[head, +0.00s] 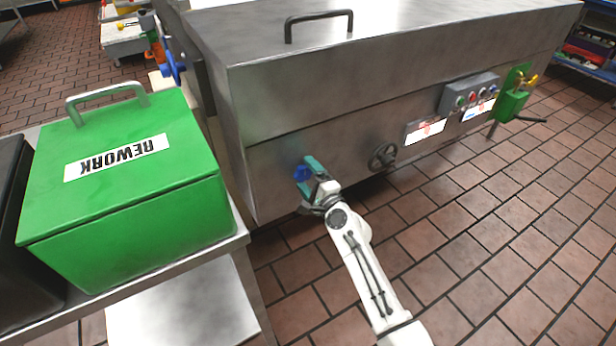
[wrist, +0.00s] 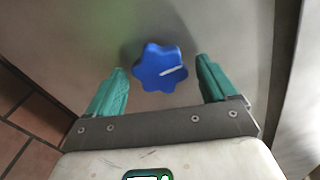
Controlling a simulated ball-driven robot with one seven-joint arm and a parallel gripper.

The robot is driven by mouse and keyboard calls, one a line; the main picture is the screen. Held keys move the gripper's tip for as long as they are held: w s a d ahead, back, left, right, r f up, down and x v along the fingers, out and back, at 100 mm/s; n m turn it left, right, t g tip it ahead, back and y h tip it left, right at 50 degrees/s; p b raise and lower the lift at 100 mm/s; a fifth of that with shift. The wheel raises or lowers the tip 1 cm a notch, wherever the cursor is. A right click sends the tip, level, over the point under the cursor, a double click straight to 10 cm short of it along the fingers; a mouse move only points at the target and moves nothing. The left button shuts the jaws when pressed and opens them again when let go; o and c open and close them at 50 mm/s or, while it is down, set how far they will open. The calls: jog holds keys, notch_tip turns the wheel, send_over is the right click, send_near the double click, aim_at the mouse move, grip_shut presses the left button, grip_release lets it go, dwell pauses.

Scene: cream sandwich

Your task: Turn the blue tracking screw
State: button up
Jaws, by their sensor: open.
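The blue tracking screw (wrist: 158,70) is a lobed knob with a white mark on its face, on the metal side panel of the machine. In the wrist view it sits between and a little beyond the two teal fingertips of my gripper (wrist: 160,78), with a gap on each side. In the head view the screw (head: 301,173) shows at the lower left of the machine's front panel. My gripper (head: 311,176) is open at the screw there, and its fingers partly cover it.
The steel machine (head: 300,110) fills the middle, with a dark handwheel (head: 382,157) and a button box (head: 470,95) to the right. A green REWORK bin (head: 130,215) stands on a metal table at left. Brick-tiled floor (head: 480,240) is clear at right.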

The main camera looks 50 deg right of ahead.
jog(key=v, duration=1)
jog(key=shift+s+a+p, duration=0.15)
jog(key=shift+s+p, duration=0.2)
dwell(0.3)
jog(key=s+a+f+n+g+y, duration=0.3)
jog(key=a+n+y, duration=0.1)
jog(key=a+n, duration=0.3)
jog(key=s+a+f+n+g+y, duration=0.2)
jog(key=s+a+n+g+y, duration=0.15)
jog(key=a+n, duration=0.4)
jog(key=s+n+g+h, duration=0.3)
jog(key=s+n+g, duration=0.7)
jog(key=s, duration=0.8)
notch_tip(320, 180, up, 18)
jog(key=p, duration=1.8)
jog(key=shift+w+r+m+p, duration=0.15)
jog(key=shift+r+m+p, duration=0.05)
jog(key=shift+m+p, duration=0.2)
